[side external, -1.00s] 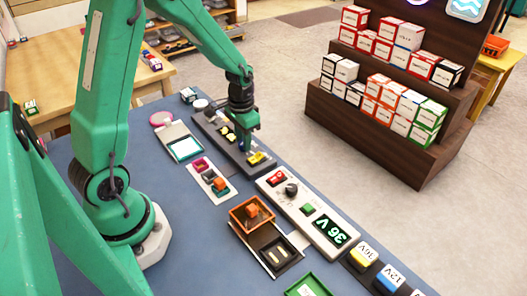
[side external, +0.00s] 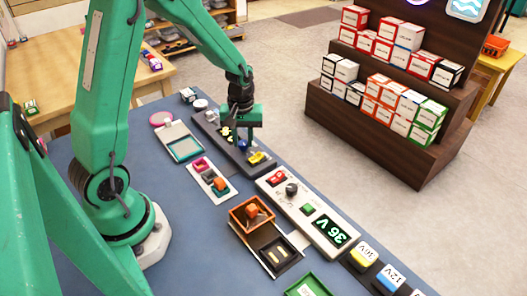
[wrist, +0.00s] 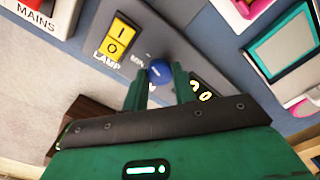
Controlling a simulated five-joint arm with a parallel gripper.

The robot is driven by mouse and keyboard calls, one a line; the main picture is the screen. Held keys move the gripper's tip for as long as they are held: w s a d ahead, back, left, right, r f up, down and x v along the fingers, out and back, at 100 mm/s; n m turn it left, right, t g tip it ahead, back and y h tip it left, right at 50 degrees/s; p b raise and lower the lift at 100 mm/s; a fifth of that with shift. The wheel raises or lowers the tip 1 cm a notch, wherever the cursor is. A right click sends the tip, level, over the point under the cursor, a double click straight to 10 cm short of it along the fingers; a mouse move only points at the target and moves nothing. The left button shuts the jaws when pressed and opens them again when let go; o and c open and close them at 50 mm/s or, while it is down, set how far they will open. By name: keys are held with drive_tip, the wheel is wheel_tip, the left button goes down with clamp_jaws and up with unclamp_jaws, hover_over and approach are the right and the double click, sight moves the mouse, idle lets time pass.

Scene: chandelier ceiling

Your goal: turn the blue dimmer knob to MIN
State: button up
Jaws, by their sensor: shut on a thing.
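The blue dimmer knob (wrist: 159,71) sits on a dark grey panel (wrist: 190,50) in the wrist view, with a small pale mark on its top. The letters MIN are printed beside it, partly cut off by my finger. My gripper (wrist: 160,88) is shut on the knob, one finger on each side.
A yellow LAMP rocker switch (wrist: 122,40) is close to the knob on the same panel. A white panel with a 36 V display (side external: 331,230) stands nearby.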

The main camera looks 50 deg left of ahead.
sight(243, 142)
drive_tip(key=shift+n, duration=1.2)
drive_tip(key=o, duration=1)
drive_tip(key=shift+r, duration=0.2)
wheel_tip(243, 142, up, 7)
drive_tip(key=shift+f, duration=0.1)
drive_tip(key=shift+r, duration=0.35)
